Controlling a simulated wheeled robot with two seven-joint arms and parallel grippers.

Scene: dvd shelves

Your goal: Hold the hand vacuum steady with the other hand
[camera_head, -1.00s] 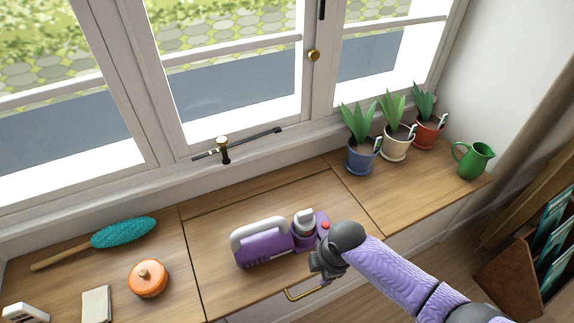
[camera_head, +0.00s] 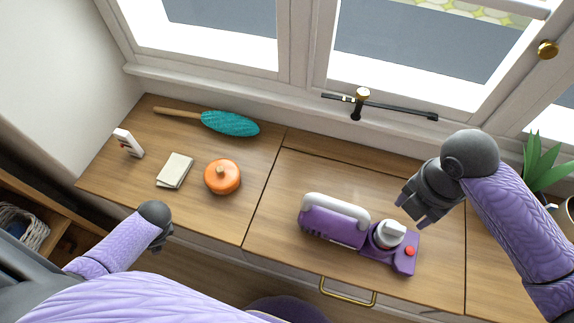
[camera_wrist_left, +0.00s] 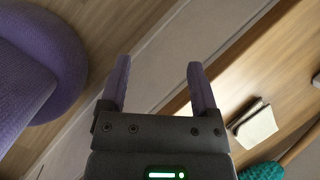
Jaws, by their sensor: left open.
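The hand vacuum (camera_head: 335,228), purple with a pale handle, a white-grey cap and a red button, lies on the wooden counter. My right gripper (camera_head: 415,212) is up and right of the vacuum's button end, apart from it; whether its fingers are spread is unclear. My left gripper (camera_head: 163,238) is near the counter's front edge, well left of the vacuum. In the left wrist view, the left gripper's fingers (camera_wrist_left: 160,88) are apart with nothing between them. The vacuum is out of the wrist view.
An orange round pot (camera_head: 222,178), a notepad (camera_head: 175,170), a teal duster (camera_head: 230,123) and a small white device (camera_head: 128,143) lie on the left counter. A brass drawer handle (camera_head: 347,293) is below the vacuum. A potted plant (camera_head: 541,165) stands at right.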

